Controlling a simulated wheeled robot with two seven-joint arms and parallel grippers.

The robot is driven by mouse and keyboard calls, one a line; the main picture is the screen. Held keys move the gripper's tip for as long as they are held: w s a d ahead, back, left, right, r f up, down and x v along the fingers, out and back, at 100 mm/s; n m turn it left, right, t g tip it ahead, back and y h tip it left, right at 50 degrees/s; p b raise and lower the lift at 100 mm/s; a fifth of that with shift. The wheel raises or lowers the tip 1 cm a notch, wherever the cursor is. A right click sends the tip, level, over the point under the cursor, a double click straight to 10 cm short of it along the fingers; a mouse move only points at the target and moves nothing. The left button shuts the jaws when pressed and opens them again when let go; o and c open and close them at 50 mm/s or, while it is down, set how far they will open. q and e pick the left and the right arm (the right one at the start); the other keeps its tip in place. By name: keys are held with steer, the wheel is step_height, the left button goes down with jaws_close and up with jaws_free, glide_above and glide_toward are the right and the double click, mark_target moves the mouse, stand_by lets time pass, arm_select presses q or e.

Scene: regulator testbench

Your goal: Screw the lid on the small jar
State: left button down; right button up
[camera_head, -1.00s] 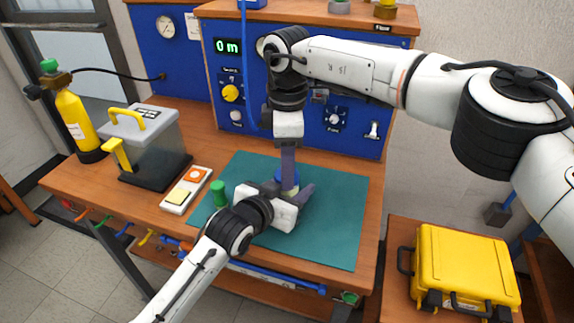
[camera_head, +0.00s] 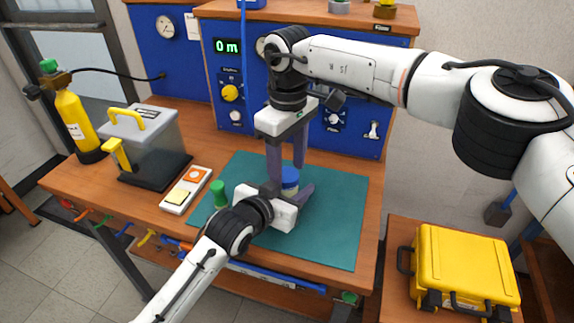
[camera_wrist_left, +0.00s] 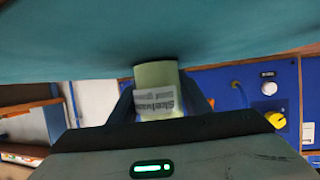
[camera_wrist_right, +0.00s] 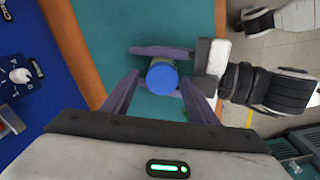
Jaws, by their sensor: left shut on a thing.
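The small jar (camera_wrist_left: 155,75), pale with a printed label, stands upright on the teal mat. My left gripper (camera_wrist_left: 160,104) is shut on its sides. The blue lid (camera_wrist_right: 162,76) sits on top of the jar; it also shows in the head view (camera_head: 290,175). Whether its thread is engaged cannot be seen. My right gripper (camera_wrist_right: 160,82) points down from above, open, with one finger on each side of the lid and gaps between. In the head view its fingers (camera_head: 287,166) partly hide the lid.
The teal mat (camera_head: 335,215) is mostly clear to the right. A green-topped item (camera_head: 218,190) stands left of my left gripper. The blue panel (camera_head: 350,135) stands behind.

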steer(key=shift+s+a, duration=0.25)
